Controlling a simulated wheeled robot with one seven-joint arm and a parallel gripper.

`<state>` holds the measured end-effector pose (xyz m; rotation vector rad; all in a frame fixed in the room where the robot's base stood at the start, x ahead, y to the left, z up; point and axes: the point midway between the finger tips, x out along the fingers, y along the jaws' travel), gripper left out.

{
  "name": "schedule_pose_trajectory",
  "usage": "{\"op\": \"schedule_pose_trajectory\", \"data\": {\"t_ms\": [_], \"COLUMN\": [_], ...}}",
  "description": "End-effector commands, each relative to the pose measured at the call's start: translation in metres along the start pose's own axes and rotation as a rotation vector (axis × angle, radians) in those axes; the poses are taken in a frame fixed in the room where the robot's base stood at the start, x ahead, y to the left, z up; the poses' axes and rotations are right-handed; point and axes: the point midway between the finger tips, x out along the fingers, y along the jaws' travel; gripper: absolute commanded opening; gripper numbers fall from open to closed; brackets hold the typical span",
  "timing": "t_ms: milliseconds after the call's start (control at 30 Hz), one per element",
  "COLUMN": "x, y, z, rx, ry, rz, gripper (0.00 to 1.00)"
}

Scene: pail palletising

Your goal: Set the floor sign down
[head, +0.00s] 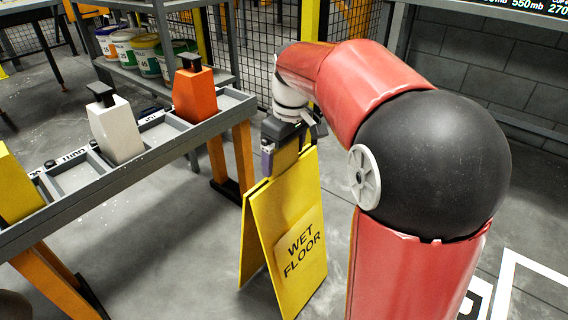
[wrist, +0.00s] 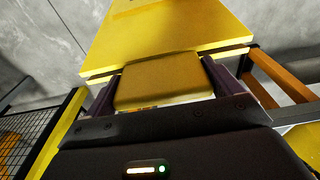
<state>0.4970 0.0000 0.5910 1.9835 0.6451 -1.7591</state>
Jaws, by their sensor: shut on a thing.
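The yellow floor sign (head: 290,235) is an A-frame with two panels and the words WET FLOOR. In the head view it is upright with its panels spread a little, right of the rack. My gripper (head: 280,157) is at its top and shut on the sign's handle block. In the wrist view the handle block (wrist: 160,80) sits between the two dark fingers of my gripper (wrist: 158,84), and a yellow panel (wrist: 165,32) extends beyond it. The sign's lower edge runs near the bottom of the head view; I cannot tell whether it touches the floor.
A grey rack (head: 120,178) on orange legs holds an orange bottle (head: 195,95), a white bottle (head: 115,128) and a yellow one (head: 16,188). Shelves with pails (head: 146,55) and a mesh fence (head: 260,35) stand behind. White floor markings (head: 510,270) lie at right. Grey floor is open around the sign.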

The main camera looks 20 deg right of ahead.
Motion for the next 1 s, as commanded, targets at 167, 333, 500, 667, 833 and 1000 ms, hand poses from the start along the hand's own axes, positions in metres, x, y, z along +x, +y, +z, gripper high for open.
{"op": "schedule_pose_trajectory", "data": {"t_ms": [167,333,500,667,833,1000], "x": [0.023,0.023,0.025,0.028,0.027,0.014], "y": [0.0,0.0,0.0,0.0,0.0,0.001], "z": [0.002,0.002,0.003,0.003,0.003,0.002], "rx": [0.0,0.0,0.0,0.0,0.0,0.0], "ry": [0.003,0.004,0.003,0.001,0.0,0.003], "rz": [0.001,0.002,0.002,0.0,0.0,0.002], "gripper": [0.2,0.2,0.2,1.0,1.0,1.0]}}
